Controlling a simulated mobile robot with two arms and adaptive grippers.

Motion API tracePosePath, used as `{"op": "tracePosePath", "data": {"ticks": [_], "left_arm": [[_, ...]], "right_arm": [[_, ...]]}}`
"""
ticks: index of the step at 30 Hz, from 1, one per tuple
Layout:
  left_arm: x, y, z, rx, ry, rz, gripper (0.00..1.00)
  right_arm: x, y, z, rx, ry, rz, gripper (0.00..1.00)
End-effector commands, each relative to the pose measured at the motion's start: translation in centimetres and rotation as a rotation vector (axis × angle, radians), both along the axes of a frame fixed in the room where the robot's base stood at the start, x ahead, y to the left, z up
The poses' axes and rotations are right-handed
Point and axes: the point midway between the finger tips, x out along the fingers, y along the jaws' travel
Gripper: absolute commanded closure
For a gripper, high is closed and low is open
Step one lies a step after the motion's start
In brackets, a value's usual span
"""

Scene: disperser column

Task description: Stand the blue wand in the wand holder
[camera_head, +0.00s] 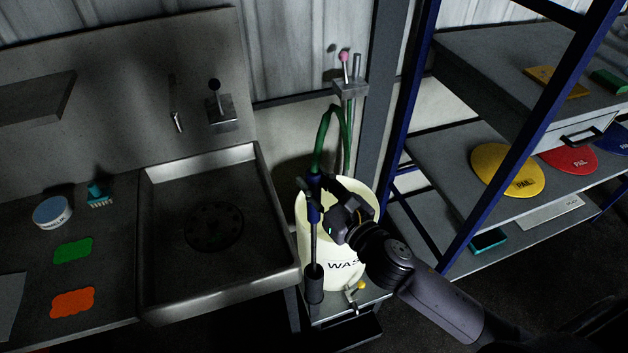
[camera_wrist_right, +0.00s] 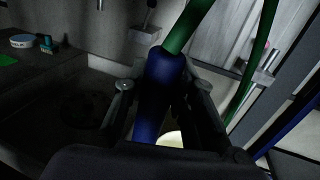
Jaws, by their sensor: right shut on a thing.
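The blue wand (camera_head: 314,187) is upright in front of the white bucket, with a green hose (camera_head: 322,140) rising from its top. My right gripper (camera_head: 325,205) is shut on the wand near its upper part. In the right wrist view the blue wand (camera_wrist_right: 160,92) stands between the two fingers of the gripper (camera_wrist_right: 158,100). A thin dark shaft runs down from the grip to a dark cylinder (camera_head: 314,285), which looks like the wand holder. Whether the shaft's lower end is inside the cylinder or only in front of it, I cannot tell. My left gripper is not in view.
A white bucket (camera_head: 345,262) with partly hidden lettering stands just behind the wand. A steel sink (camera_head: 290,265) lies to the left. A blue-framed shelf (camera_head: 440,165) with coloured lids stands to the right. The hose loops up to a post (camera_head: 350,90).

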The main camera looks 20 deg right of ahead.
Motion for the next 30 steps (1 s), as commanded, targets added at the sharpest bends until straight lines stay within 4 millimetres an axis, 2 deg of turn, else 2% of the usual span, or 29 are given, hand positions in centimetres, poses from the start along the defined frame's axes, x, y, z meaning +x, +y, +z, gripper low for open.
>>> {"op": "tracePosePath", "data": {"ticks": [1, 30], "left_arm": [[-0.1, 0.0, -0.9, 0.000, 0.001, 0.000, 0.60], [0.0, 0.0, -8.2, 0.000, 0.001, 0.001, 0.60]], "right_arm": [[0.0, 0.0, -0.7, 0.001, -0.004, 0.001, 1.00], [0.0, 0.0, -9.6, 0.001, -0.005, 0.001, 1.00]]}}
